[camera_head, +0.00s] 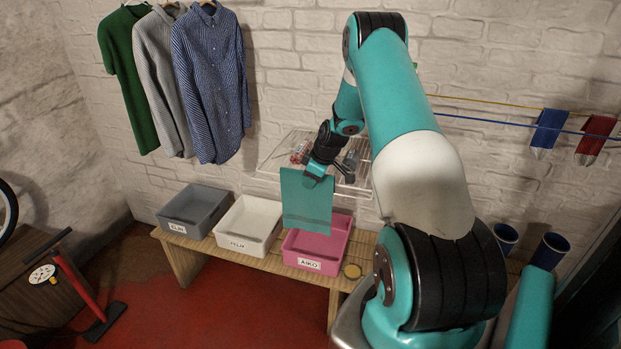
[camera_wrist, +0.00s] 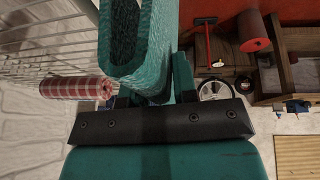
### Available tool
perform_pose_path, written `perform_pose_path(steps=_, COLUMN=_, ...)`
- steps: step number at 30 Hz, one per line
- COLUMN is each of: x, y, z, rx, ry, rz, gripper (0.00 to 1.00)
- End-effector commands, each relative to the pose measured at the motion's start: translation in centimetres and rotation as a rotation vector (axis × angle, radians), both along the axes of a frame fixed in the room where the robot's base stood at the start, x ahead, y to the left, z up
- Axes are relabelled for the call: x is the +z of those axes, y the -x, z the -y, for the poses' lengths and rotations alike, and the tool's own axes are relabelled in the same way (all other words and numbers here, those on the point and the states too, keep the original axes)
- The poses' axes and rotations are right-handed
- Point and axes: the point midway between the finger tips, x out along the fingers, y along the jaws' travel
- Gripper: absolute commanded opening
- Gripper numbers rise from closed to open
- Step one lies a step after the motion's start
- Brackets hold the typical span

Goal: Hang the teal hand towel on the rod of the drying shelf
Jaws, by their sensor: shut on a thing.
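The teal hand towel (camera_head: 306,206) hangs down flat from my gripper (camera_head: 316,178) in the head view. My gripper is shut on its top edge. In the wrist view the towel (camera_wrist: 118,40) shows close up as a folded loop of teal cloth. The drying shelf (camera_head: 355,187) is a white wire shelf on the brick wall, behind and beside my gripper. Its wires (camera_wrist: 40,45) run along the left of the wrist view. I cannot make out its rod, or whether the towel touches it; the towel and my arm hide part of the shelf.
A red checked roll (camera_wrist: 75,88) lies by the shelf wires. Below the towel, a pink bin (camera_head: 337,240), a white bin (camera_head: 248,222) and a grey bin (camera_head: 195,210) stand on a wooden bench (camera_head: 185,262). Shirts (camera_head: 212,85) hang at left; cords with cloths (camera_head: 548,130) run at right.

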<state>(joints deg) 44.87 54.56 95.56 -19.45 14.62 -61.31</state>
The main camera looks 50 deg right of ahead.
Motion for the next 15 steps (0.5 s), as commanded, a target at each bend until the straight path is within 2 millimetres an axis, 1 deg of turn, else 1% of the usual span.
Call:
perform_pose_path(steps=1, x=-0.8, y=0.0, z=0.0, rx=0.0, ry=0.001, rz=0.0, gripper=0.0)
perform_pose_path(steps=9, x=-3.1, y=0.0, z=0.0, rx=0.0, ry=0.001, rz=0.0, gripper=0.0)
perform_pose_path(steps=15, x=-4.5, y=0.0, z=0.0, rx=0.0, ry=0.001, rz=0.0, gripper=0.0)
